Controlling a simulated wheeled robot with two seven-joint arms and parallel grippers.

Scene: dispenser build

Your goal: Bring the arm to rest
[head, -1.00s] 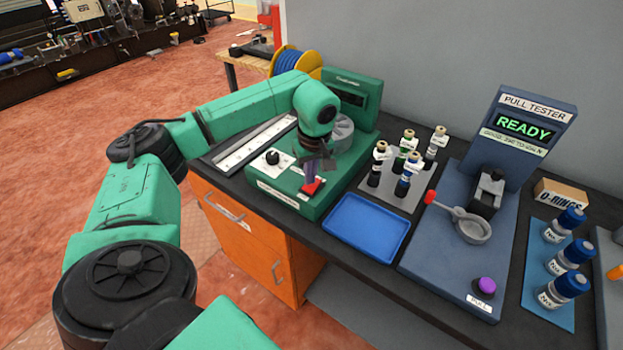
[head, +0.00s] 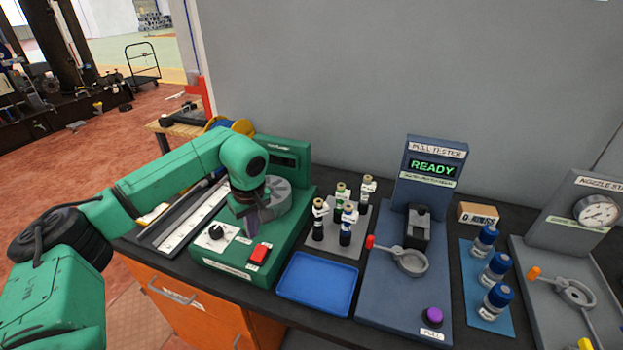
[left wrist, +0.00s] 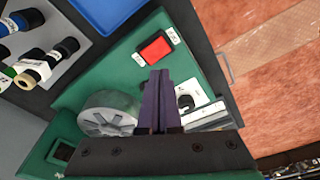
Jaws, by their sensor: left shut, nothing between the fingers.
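My left gripper (head: 252,222) hangs over the green machine (head: 222,272) on the bench, between its grey round drum (head: 279,196) and its red button (head: 259,253). In the left wrist view the purple fingers of the left gripper (left wrist: 158,75) are together with nothing between them. The red button (left wrist: 156,48) lies beyond the fingertips there, and the grey drum (left wrist: 107,113) is to their left. The fingers appear to be above the machine, apart from the button. My right gripper is not in view.
Right of the machine are an empty blue tray (head: 317,296), a grey rack with several small bottles (head: 348,224), the pull tester (head: 381,302) reading READY, blue-capped bottles (head: 497,300) and a nozzle station (head: 541,306). A grey wall stands behind.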

